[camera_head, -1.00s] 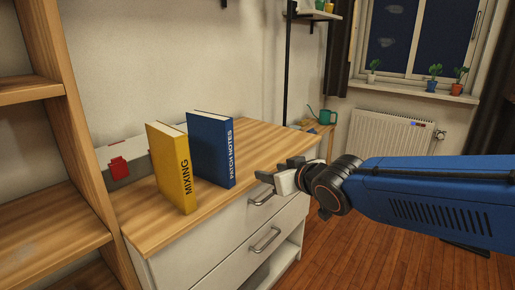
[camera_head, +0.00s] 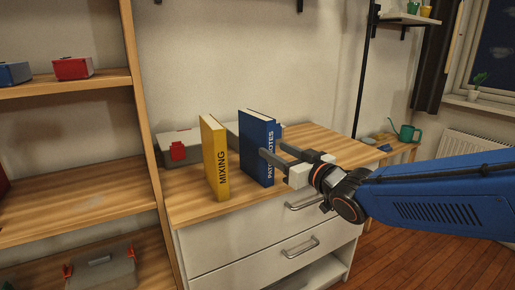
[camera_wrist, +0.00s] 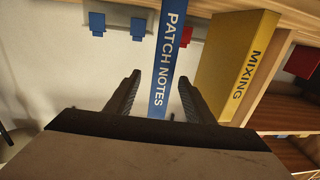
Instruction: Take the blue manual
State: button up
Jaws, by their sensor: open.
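The blue manual (camera_head: 258,128), with "PATCH NOTES" on its spine, stands upright on the wooden top of a white drawer cabinet. My gripper (camera_head: 272,150) is open at its spine, reaching in from the right; one finger covers part of the lettering. In the wrist view the manual's spine (camera_wrist: 166,60) runs between the two open fingers (camera_wrist: 160,79), with a gap on each side. I cannot tell how far the fingers reach past the spine. A yellow book (camera_head: 215,160) marked "MIXING" stands upright to its left, apart from it; it also shows in the wrist view (camera_wrist: 235,65).
A grey case with a red latch (camera_head: 178,150) stands behind the books by the wall. A wooden shelf unit (camera_head: 146,110) rises at the left. The cabinet top (camera_head: 325,142) is clear to the right. A green watering can (camera_head: 405,134) stands farther right.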

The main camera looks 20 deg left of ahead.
aim_at(254, 139)
jog(key=x, duration=1.1)
jog(key=shift+s+a, duration=0.1)
jog(key=shift+a, duration=0.1)
grip_shut()
